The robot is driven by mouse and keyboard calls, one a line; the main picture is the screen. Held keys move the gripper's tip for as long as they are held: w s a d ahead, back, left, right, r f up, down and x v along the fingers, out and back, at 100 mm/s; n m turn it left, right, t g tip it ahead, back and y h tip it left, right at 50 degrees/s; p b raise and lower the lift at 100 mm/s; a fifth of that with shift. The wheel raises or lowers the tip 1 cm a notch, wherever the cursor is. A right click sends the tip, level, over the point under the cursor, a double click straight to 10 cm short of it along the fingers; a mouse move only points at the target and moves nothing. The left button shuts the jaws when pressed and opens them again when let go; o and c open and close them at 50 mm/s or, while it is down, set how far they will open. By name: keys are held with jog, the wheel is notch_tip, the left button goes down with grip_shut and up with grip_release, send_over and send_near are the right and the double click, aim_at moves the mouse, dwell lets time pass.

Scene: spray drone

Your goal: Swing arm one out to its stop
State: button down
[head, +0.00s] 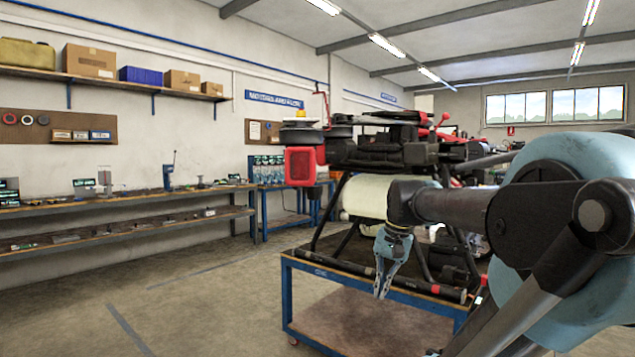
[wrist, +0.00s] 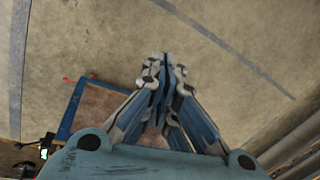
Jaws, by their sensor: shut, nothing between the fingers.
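The spray drone (head: 405,145) stands on a blue-framed trolley (head: 375,290), with a black body, a pale tank (head: 365,195) and dark landing legs. Its arms look folded around the body. A red block (head: 301,166) with a motor above it sticks out at the left end. I cannot tell which arm is arm one. My gripper (head: 381,293) hangs point down in front of the tank, shut and empty, and my forearm hides the drone's right part. In the wrist view my gripper's closed fingertips (wrist: 165,62) are over bare floor beside the trolley (wrist: 72,112).
A workbench (head: 130,202) with tools runs along the left wall, below a shelf (head: 120,82) of boxes. Another blue bench (head: 285,190) stands behind the drone. The concrete floor (head: 190,300) left of the trolley is clear, with painted lines.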

jog(key=w+a+r+m+g+y, duration=0.15)
jog(key=w+r+m, duration=0.25)
jog(key=w+r, duration=0.6)
jog(key=w+a+r+m+g+y, duration=0.1)
jog(key=w+a+r+m+y, duration=0.2)
jog(key=w+r, duration=0.75)
jog(key=w+a+r+m+g+y, duration=0.15)
jog(key=w+r+m, duration=0.25)
jog(key=w+r, duration=0.65)
jog(key=s+a+f, duration=0.2)
jog(key=a, duration=0.3)
jog(key=s+a+f, duration=0.3)
jog(key=a, duration=0.3)
jog(key=shift+s+t, duration=0.25)
jog(key=shift+t, duration=0.05)
jog(key=shift+a+y, duration=0.1)
jog(key=shift+y, duration=0.2)
